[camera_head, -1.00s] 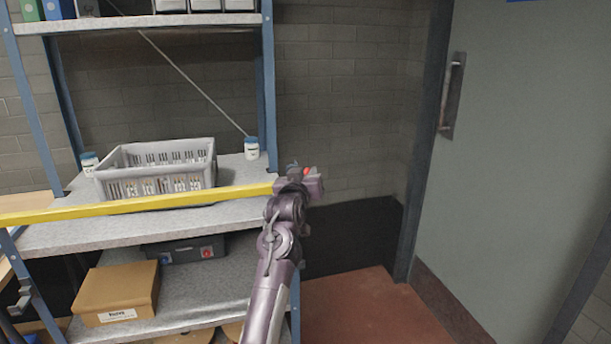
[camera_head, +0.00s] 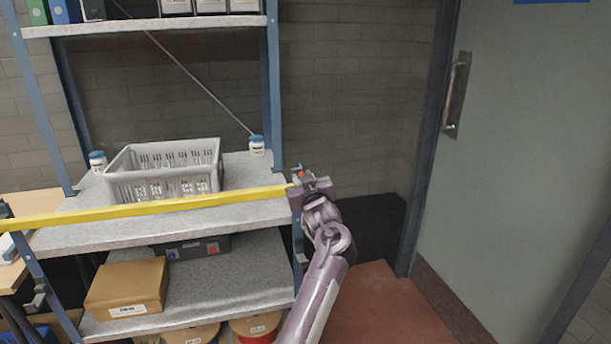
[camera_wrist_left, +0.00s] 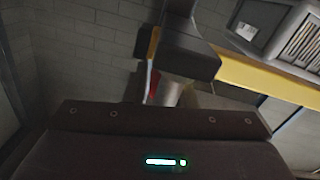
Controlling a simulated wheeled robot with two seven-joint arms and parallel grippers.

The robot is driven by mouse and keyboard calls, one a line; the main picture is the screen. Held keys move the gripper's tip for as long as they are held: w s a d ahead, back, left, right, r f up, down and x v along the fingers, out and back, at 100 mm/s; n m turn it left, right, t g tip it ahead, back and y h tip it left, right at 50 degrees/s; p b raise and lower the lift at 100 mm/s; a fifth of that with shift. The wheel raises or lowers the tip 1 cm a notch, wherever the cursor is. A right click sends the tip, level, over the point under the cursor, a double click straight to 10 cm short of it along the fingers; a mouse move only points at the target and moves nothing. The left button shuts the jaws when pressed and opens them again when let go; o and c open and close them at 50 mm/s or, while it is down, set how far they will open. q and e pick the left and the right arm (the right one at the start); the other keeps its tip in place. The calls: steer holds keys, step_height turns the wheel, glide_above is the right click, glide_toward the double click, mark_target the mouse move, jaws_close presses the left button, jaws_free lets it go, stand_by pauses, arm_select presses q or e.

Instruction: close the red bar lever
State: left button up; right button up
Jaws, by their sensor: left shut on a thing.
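A long yellow bar (camera_head: 150,208) crosses in front of the shelving at middle-shelf height and also shows in the left wrist view (camera_wrist_left: 265,78). A small red part (camera_head: 301,174) shows at its right end, by my left gripper (camera_head: 308,183). A red piece (camera_wrist_left: 153,84) also shows beside the dark finger in the left wrist view. My left gripper is shut at the bar's right end, around or against the red part; the fingers hide the exact contact. I cannot tell whether this red part is the whole lever. My right gripper is not in view.
The shelving behind holds a grey crate (camera_head: 116,186), white jars (camera_head: 257,146) and a cardboard box (camera_head: 125,284). A brick wall (camera_head: 345,110) stands behind, and a grey-green door (camera_head: 520,170) with a handle is at right. Red floor (camera_head: 375,305) is clear between.

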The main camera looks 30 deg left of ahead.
arm_select(q)
steer(key=shift+n+g+y, duration=0.3)
steer(key=shift+n, duration=0.1)
steer(key=o, duration=0.8)
steer(key=shift+o, duration=0.2)
steer(key=v, duration=0.8)
steer(key=shift+b, duration=0.45)
